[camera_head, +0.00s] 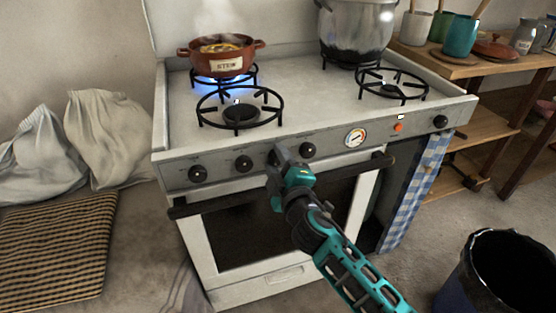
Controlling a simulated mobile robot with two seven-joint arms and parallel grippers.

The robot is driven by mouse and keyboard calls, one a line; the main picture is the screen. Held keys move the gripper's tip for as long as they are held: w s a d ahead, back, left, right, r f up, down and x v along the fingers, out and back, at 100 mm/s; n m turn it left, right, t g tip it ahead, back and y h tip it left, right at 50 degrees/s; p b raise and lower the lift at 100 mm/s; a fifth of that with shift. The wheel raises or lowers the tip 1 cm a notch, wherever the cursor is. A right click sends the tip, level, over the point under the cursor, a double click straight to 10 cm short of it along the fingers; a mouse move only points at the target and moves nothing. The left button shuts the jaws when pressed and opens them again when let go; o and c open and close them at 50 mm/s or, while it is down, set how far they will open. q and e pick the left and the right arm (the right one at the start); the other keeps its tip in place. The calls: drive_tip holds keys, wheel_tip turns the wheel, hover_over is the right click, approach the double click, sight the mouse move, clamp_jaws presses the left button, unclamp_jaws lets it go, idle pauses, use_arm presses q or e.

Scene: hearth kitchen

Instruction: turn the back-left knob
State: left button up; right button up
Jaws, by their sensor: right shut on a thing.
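The white stove's front panel (370,148) carries several black knobs, including a far-left knob (197,173), a second knob (244,163) and another knob (307,149) right of my gripper. My right gripper (279,156) is at the panel between the last two, shut on a knob that it mostly hides. The panel labels are too small to read, so I cannot tell which burner that knob serves. The back-left burner (207,78) shows a blue flame under a red stew pot (222,58). My left gripper is not in view.
A large metal pot (355,30) stands on the back-right burner. The front burners (241,113) are bare. An oven handle (190,207) runs below the panel. A black bin (495,275) stands at lower right, and sacks (100,135) lie at left.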

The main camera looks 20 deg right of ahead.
idle(0.4)
drive_tip(key=o, duration=1.1)
drive_tip(key=shift+c, duration=0.2)
drive_tip(key=shift+s, duration=0.1)
drive_tip(key=shift+s, duration=0.35)
drive_tip(key=s, duration=1.2)
drive_tip(key=shift+d, duration=0.2)
